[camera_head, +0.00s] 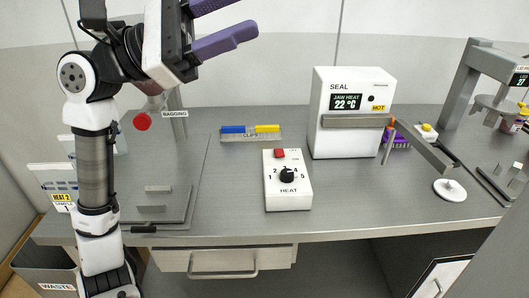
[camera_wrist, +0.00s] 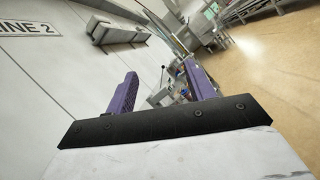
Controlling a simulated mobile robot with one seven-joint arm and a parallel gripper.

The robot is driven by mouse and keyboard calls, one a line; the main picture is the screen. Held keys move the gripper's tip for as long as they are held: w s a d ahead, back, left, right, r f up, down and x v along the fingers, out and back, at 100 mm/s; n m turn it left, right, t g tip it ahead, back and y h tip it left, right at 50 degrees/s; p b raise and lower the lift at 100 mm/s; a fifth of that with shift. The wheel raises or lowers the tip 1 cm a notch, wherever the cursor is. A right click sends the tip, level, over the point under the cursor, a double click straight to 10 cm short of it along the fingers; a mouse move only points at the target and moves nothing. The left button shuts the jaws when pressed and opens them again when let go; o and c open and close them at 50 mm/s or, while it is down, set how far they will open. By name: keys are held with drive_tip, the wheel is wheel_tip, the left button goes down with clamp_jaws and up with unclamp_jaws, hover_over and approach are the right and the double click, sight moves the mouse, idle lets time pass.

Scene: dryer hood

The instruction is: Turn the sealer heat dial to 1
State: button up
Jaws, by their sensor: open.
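The sealer heat dial is a black knob (camera_head: 287,174) on the sloped top of a small white control box (camera_head: 288,196) marked HEAT, with the numbers 1 to 5 around it. Its pointer seems to be up near the middle of the scale, but it is too small to read surely. The white sealer (camera_head: 348,140) marked SEAL stands behind it to the right, its display reading JAW HEAT 22 °C. My gripper (camera_head: 250,38) has purple fingers, open and empty, high above the bench and left of the box. In the wrist view the fingers (camera_wrist: 160,88) are spread apart; the dial is not seen there.
A red button (camera_head: 279,153) sits behind the dial. A holder with blue and yellow clips (camera_head: 250,130) lies behind the box. The bagging plate (camera_head: 165,190) is at left. A grey sealer arm (camera_head: 425,148) juts out at right. Bench around the box is clear.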

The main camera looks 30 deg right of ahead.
drive_tip(key=d+f+m+t+y, duration=0.1)
drive_tip(key=d+f+t+y, duration=0.3)
drive_tip(key=d, duration=0.6)
drive_tip(key=m+t+y+p, duration=0.2)
drive_tip(key=m+t+y, duration=0.45)
drive_tip(key=y, duration=0.75)
hover_over(287, 171)
wheel_tip(287, 171, down, 21)
drive_tip(key=n+t, duration=0.2)
wheel_tip(287, 171, down, 13)
drive_tip(key=shift+r+p, duration=0.1)
drive_tip(key=shift+p, duration=1.15)
drive_tip(key=c, duration=1)
drive_tip(key=shift+o, duration=0.2)
